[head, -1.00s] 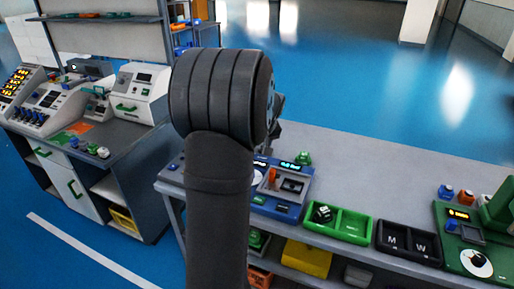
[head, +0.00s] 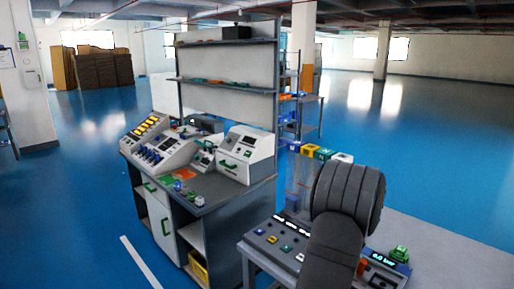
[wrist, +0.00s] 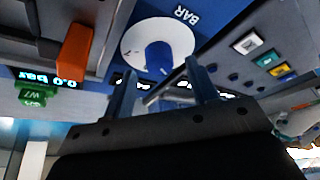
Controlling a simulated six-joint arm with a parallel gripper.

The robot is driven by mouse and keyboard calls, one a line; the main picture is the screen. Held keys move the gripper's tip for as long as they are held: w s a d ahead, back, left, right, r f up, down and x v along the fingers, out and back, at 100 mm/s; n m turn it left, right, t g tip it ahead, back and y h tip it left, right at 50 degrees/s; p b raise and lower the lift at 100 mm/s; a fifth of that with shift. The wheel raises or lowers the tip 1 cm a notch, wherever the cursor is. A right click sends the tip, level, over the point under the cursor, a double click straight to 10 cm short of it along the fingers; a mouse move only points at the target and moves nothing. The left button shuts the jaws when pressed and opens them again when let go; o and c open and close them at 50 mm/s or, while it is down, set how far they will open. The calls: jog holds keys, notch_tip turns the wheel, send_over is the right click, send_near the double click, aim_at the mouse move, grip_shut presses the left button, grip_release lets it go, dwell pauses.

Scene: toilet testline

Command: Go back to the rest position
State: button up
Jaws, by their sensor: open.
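My gripper (wrist: 163,92) shows in the wrist view with its two fingers apart and nothing between them. Beyond the fingers is a white dial (wrist: 133,39) marked BAR with a blue knob (wrist: 159,57). Whether the fingers touch the knob is hard to tell; they appear apart from it. In the head view my dark arm rises at the lower right and hides my gripper and the dial. The blue pressure station's display (head: 386,261) reads 0.0 bar.
An orange lever (wrist: 74,52) and a green block (wrist: 36,92) are near the dial. A panel with coloured buttons (head: 280,243) lies left of my arm. Coloured cubes (head: 320,152) stand behind it. A shelved workbench (head: 205,200) is at left; blue floor (head: 75,180) is open.

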jog(key=shift+x, duration=1.25)
jog(key=v, duration=1.7)
jog(key=x, duration=1.7)
jog(key=shift+f, duration=0.15)
jog(key=shift+a+m, duration=0.1)
jog(key=shift+m, duration=0.5)
jog(key=shift+a+m+h, duration=0.1)
jog(key=shift+m+h, duration=1)
jog(key=shift+m, duration=1.2)
jog(key=shift+w+a+m+g+h, duration=0.1)
jog(key=shift+m+g+h, duration=0.4)
jog(key=shift+m, duration=1.05)
jog(key=shift+w+m+g+h, duration=0.1)
jog(key=shift+m+g+h, duration=0.35)
jog(key=shift+m, duration=1.1)
